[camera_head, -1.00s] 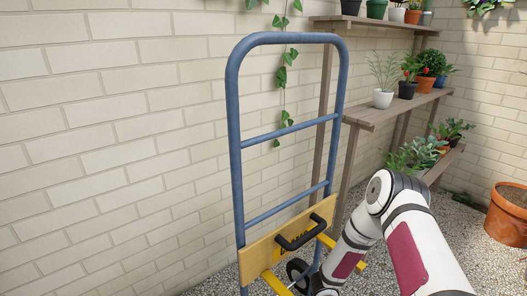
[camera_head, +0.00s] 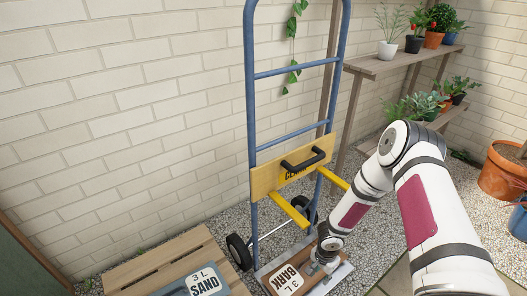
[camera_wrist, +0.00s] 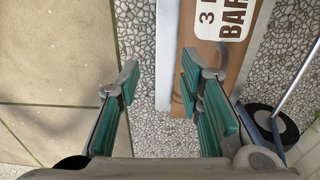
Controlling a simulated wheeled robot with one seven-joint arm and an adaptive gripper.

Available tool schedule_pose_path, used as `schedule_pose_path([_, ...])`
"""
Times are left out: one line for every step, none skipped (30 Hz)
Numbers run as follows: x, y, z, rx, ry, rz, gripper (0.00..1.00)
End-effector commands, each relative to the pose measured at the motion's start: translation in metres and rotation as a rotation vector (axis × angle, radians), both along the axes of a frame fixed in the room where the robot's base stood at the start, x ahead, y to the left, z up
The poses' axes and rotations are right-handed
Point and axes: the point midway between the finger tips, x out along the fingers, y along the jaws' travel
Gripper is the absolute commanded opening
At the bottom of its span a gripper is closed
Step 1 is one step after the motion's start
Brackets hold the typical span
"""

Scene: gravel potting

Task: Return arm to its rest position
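My gripper (camera_wrist: 160,84) is open and empty in the wrist view, its two green-padded fingers spread apart. The right finger overlaps the edge of a brown box labelled BARK (camera_wrist: 212,62) below; I cannot tell whether they touch. My white arm (camera_head: 415,200) with dark red panels reaches down from the right in the head view. Its wrist end is beside the bark box (camera_head: 287,280), which rests on the base plate of a blue hand truck (camera_head: 251,100).
A box labelled SAND (camera_head: 205,284) sits on a wooden pallet (camera_head: 150,258) at the lower left. Black wheels (camera_head: 238,252) flank the truck's base. A plant shelf (camera_head: 400,62) and terracotta pot (camera_head: 500,172) stand right. Gravel and paving (camera_wrist: 55,60) lie clear left of the gripper.

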Motion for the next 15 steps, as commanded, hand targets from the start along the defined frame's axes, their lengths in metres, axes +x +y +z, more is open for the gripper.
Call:
schedule_pose_path([0.004, -0.003, 0.006, -0.011, -0.007, 0.007, 0.34])
schedule_pose_path([0.006, -0.005, 0.01, -0.018, -0.009, 0.011, 0.34])
schedule_pose_path([0.009, -0.008, 0.015, -0.029, -0.013, 0.017, 0.34])
schedule_pose_path([0.011, -0.01, 0.019, -0.035, -0.016, 0.023, 0.34])
schedule_pose_path([0.013, -0.012, 0.024, -0.044, -0.02, 0.029, 0.34])
schedule_pose_path([0.016, -0.015, 0.03, -0.056, -0.023, 0.036, 0.34])
schedule_pose_path([0.019, -0.018, 0.036, -0.066, -0.027, 0.043, 0.34])
schedule_pose_path([0.021, -0.021, 0.042, -0.078, -0.031, 0.049, 0.34])
schedule_pose_path([0.025, -0.025, 0.05, -0.093, -0.036, 0.058, 0.34])
schedule_pose_path([0.028, -0.028, 0.057, -0.104, -0.039, 0.066, 0.34])
schedule_pose_path([0.03, -0.032, 0.064, -0.118, -0.042, 0.073, 0.34])
schedule_pose_path([0.034, -0.036, 0.074, -0.136, -0.046, 0.084, 0.34])
schedule_pose_path([0.037, -0.04, 0.083, -0.15, -0.05, 0.091, 0.34])
schedule_pose_path([0.04, -0.044, 0.092, -0.166, -0.054, 0.1, 0.34])
schedule_pose_path([0.043, -0.049, 0.106, -0.188, -0.058, 0.112, 0.34])
